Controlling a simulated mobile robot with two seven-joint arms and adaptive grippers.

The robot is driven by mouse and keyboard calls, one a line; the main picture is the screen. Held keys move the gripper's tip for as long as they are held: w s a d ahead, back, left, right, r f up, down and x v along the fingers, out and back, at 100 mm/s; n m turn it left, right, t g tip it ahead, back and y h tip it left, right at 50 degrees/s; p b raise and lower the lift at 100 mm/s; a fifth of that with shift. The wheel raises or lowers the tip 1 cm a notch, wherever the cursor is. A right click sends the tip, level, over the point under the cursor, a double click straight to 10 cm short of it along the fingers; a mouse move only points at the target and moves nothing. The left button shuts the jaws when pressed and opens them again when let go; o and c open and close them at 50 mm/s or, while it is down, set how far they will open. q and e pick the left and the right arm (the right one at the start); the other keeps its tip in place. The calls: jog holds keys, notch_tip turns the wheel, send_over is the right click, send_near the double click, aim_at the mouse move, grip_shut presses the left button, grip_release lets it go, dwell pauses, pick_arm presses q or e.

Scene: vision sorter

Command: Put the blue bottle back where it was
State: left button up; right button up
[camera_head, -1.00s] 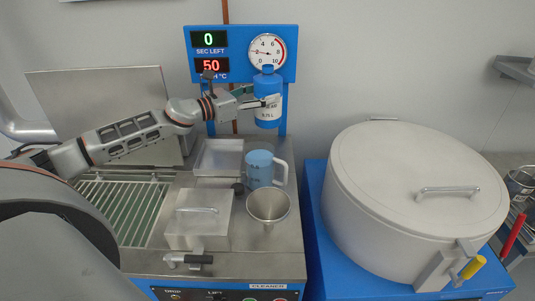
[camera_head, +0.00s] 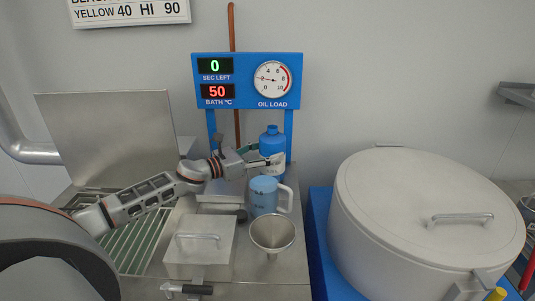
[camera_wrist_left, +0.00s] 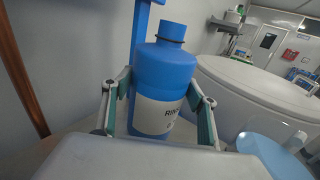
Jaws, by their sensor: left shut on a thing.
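The blue bottle (camera_head: 272,140) with a white label is upright at the back of the cleaner's steel top, in front of the blue panel's right post. My left gripper (camera_head: 268,160) is shut on it around the label. In the left wrist view the bottle (camera_wrist_left: 166,70) stands between both fingers of the gripper (camera_wrist_left: 158,108). Its base is hidden behind the blue jug in the head view, so I cannot tell whether it touches the surface. My right gripper is not in view.
A blue jug (camera_head: 264,195) stands just in front of the bottle, with a steel funnel (camera_head: 272,232) nearer. A lidded steel box (camera_head: 200,245) is to the left. A large white lidded drum (camera_head: 420,220) stands at the right. A gauge panel (camera_head: 247,82) rises behind.

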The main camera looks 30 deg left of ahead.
pick_arm(q)
jog(key=shift+f, duration=0.25)
jog(key=o, duration=1.9)
jog(key=shift+r, duration=0.15)
jog(key=shift+s+a, duration=0.1)
jog(key=shift+s, duration=0.15)
jog(key=shift+b+v, duration=1.05)
jog(key=shift+v, duration=4.7)
jog(key=shift+s, duration=0.1)
